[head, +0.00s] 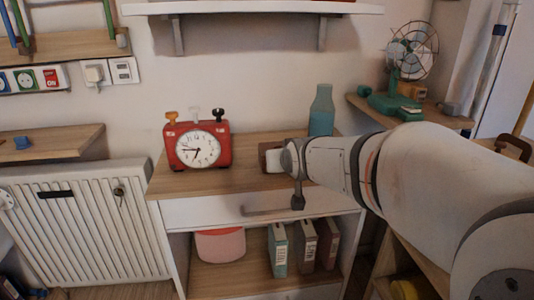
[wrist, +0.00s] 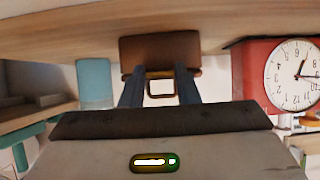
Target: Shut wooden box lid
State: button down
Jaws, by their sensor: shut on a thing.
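The wooden box (wrist: 159,47) is small and brown, on the wooden top of the cabinet. In the wrist view, which is upside down, it is straight in front of my gripper (wrist: 160,74). A squarish loop-like part (wrist: 160,94) lies between my two dark fingers at the box, and the fingers are shut on it. In the head view the brown box (head: 264,153) is mostly hidden behind my gripper (head: 274,161) and arm. I cannot tell how far the lid is open.
A red alarm clock (head: 198,148) stands left of the box. A blue-green bottle (head: 321,112) stands behind it to the right. A drawer handle (head: 262,211) juts out below my gripper. A shelf (head: 250,8) hangs above, and a fan (head: 412,55) stands at the back right.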

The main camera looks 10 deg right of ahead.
jog(key=c, duration=1.4)
grip_release()
jog(key=shift+f, duration=0.1)
jog(key=o, duration=0.3)
jog(key=p+v, duration=0.2)
jog(key=v, duration=0.5)
jog(key=shift+s+r+p, duration=0.25)
jog(key=shift+s+p, duration=0.05)
